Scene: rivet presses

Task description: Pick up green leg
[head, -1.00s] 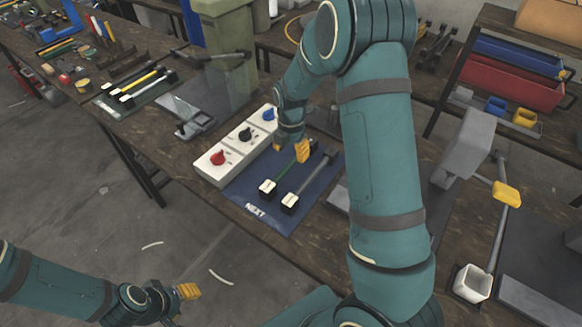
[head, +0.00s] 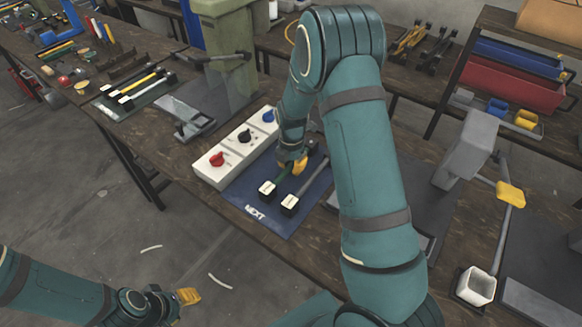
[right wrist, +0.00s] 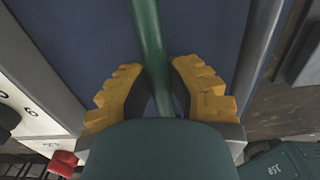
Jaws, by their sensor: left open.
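The green leg (head: 281,178) lies on the blue mat (head: 265,217) marked NEXT, its black-and-white end block toward the front. My right gripper (head: 295,165) is over its far part, hiding some of it. In the right wrist view, the yellow fingers (right wrist: 159,90) are open on either side of the green shaft (right wrist: 147,35), with a gap on each side. A grey leg (head: 307,180) lies beside the green one, to its right. My left gripper (head: 188,296) is open and empty, low at the left, away from the table.
A white control box (head: 231,148) with red, black and blue knobs borders the mat's left side. A grey press (head: 470,150) with a yellow handle stands at the right.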

